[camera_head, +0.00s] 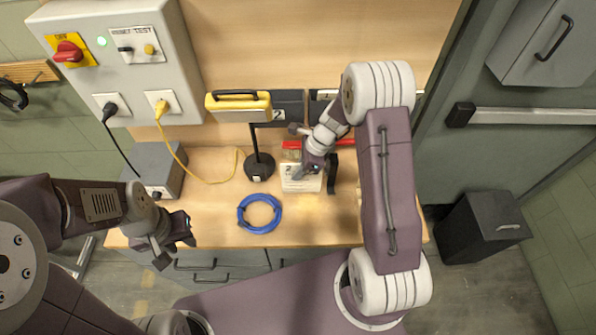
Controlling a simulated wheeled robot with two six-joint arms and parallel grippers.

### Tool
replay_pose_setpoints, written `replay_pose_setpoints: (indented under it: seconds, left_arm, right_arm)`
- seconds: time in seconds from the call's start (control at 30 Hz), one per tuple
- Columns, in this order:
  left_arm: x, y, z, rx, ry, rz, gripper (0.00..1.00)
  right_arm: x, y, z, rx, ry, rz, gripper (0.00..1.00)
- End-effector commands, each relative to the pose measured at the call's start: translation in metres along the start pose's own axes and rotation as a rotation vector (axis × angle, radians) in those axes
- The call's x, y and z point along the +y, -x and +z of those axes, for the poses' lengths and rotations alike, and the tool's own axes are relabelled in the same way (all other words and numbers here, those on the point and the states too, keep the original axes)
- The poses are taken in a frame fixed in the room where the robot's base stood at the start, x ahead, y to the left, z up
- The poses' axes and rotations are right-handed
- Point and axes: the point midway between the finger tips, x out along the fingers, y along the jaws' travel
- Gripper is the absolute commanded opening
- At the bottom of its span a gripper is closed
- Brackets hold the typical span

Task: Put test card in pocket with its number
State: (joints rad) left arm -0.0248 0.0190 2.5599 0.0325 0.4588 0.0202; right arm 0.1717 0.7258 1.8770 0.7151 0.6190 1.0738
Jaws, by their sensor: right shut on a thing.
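The white test card (298,184) is over the wooden bench, with a dark mark like a 2 near its top left. My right gripper (313,169) is shut on the card; the wrist covers part of it. A dark wall pocket with a white label 2 (289,108) is on the back panel above the bench. Another dark pocket with a pale label (325,95) is to its right, mostly hidden by my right arm. My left gripper (174,245) is open and empty near the bench's front left edge.
A black round-based stand (259,167) is just left of the card. A blue cable coil (260,213) lies at the front. A yellow case (238,106) is left of pocket 2. A red object (291,145) lies behind the card. A grey box (152,169) stands at the left.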

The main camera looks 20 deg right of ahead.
Motion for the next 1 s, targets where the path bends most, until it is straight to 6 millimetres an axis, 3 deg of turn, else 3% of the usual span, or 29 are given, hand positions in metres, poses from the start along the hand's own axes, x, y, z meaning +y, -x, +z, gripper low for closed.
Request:
replay_pose_setpoints:
  seconds: [0.1,0.13,0.2,0.57,1.0]
  left_arm:
    - [0.0,-0.003,0.0,0.0,0.0,0.0,0.33]
    - [0.0,-0.002,0.0,0.0,0.0,0.0,0.33]
    - [0.0,-0.002,0.0,0.0,0.0,0.0,0.33]
    - [0.0,0.001,0.0,0.0,0.0,0.0,0.33]
    - [0.0,0.004,0.0,0.0,0.0,0.0,0.33]
  right_arm:
    - [0.0,-0.003,-0.001,0.0,0.0,0.0,0.0]
    - [0.0,-0.003,-0.001,0.0,0.0,0.0,0.13]
    - [0.0,-0.002,-0.001,0.0,0.001,0.0,0.3]
    - [-0.001,0.004,0.001,-0.001,0.001,-0.002,0.3]
    - [-0.001,0.104,0.0,-0.001,0.001,-0.004,0.3]
